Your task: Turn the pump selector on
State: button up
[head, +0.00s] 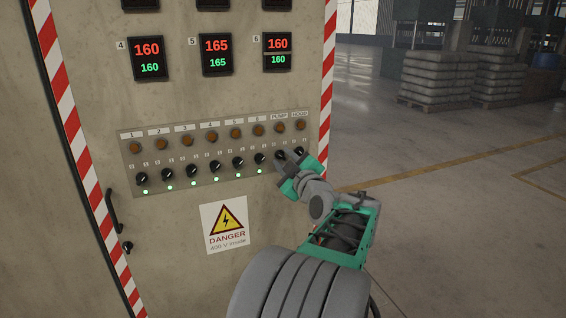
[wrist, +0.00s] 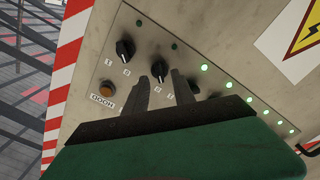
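The pump selector is a black knob (wrist: 160,69) in the panel's row of selectors, second from the panel end beside the HOOD knob (wrist: 125,50). In the wrist view the two grey fingers of my gripper (wrist: 160,82) are apart, with the pump knob between their tips. I cannot tell whether they touch it. In the head view my gripper (head: 288,160) is at the panel's right end and partly covers the pump knob. The PUMP label (head: 279,115) and its amber lamp (head: 279,128) show above. The small light by the pump knob (wrist: 174,46) is dark.
The control panel (head: 215,150) has several numbered knobs to the left, each with a lit green light. The HOOD knob sits close beside my gripper. A danger sign (head: 226,224) is below the panel. Open floor (head: 430,200) lies right of the cabinet.

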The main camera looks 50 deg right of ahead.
jog(key=shift+w+d, duration=0.25)
jog(key=shift+w, duration=0.2)
grip_shut()
dwell(0.3)
